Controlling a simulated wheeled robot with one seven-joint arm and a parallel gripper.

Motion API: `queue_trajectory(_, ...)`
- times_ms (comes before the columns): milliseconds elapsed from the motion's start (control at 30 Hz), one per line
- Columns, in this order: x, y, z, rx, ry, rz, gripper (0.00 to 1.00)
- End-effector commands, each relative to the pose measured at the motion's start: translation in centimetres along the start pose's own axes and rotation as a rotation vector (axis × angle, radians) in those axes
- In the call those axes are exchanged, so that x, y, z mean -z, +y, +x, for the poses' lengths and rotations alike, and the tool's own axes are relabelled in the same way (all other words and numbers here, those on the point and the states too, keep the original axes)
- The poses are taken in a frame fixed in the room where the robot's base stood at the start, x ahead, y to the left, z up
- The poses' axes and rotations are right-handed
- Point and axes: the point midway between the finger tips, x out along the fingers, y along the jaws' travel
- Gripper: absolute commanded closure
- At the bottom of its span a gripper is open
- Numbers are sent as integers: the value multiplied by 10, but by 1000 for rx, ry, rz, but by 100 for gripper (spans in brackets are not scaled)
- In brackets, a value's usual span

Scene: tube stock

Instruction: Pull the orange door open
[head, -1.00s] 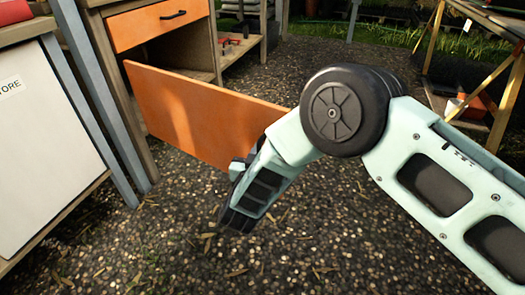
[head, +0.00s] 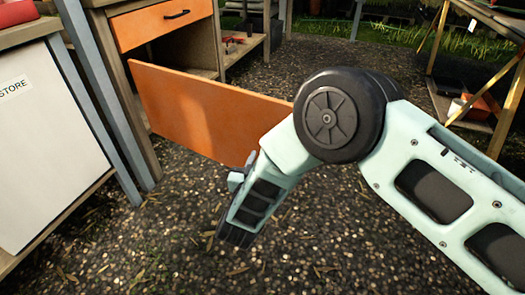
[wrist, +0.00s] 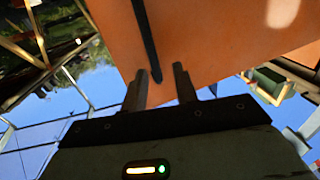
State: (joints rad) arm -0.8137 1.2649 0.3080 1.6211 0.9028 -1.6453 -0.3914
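The orange door (head: 190,105) stands swung well out from the wooden cabinet in the head view, with the open compartment showing behind it. My gripper (head: 238,178) is at the near side of the door, towards its free edge; my arm hides that edge in part. In the wrist view the orange panel (wrist: 220,40) fills the upper middle. A dark bar handle (wrist: 145,40) runs down it, and its lower end shows between my two fingertips (wrist: 161,72). The fingers are apart, with orange showing between the handle and the right finger. I cannot tell whether a finger touches the handle.
An orange drawer front (head: 160,22) is closed above the compartment. The gravel floor (head: 130,240) in front of the door is clear.

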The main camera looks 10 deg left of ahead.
Motion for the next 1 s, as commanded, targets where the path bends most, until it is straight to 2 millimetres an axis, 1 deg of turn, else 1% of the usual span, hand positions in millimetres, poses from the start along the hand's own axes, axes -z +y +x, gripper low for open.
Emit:
queue_trajectory(33,2,-1,-13,5,-3,-3,71)
queue_trajectory(300,2,0,-77,3,-2,-3,71)
queue_trajectory(500,1,0,-116,1,-1,-3,71)
queue_trajectory(600,0,1,-127,0,0,-3,71)
queue_trajectory(700,0,1,-135,-1,0,-3,71)
queue_trajectory(1000,-1,1,-138,-2,0,-2,71)
